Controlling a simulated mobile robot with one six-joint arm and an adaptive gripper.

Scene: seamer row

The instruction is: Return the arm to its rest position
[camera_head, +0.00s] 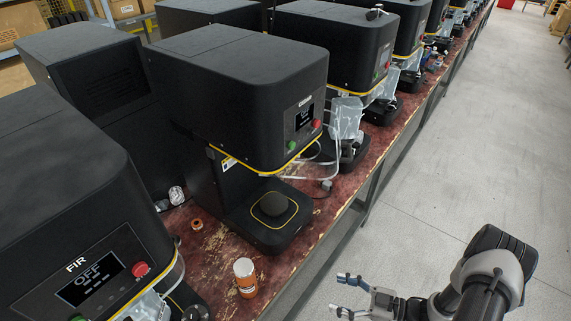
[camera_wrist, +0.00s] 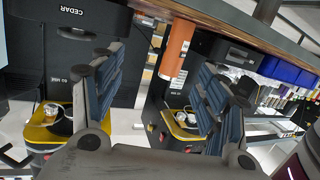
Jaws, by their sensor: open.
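My gripper (camera_head: 343,294) is at the lower right in the head view, over the aisle floor and clear of the bench edge. Its two fingers are spread, with nothing between them. My arm behind it is bent and reaches in from the lower right. In the wrist view my gripper (camera_wrist: 162,62) shows two dark fingers with blue-grey pads, set well apart. No held object shows there.
Black seamer machines (camera_head: 245,95) line the red worn bench (camera_head: 215,245). An orange jar with a white lid (camera_head: 245,278) stands near its front edge. The grey floor (camera_head: 420,180) is open. The wrist view shows an orange cylinder (camera_wrist: 176,48) and a machine marked CEDAR (camera_wrist: 70,55).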

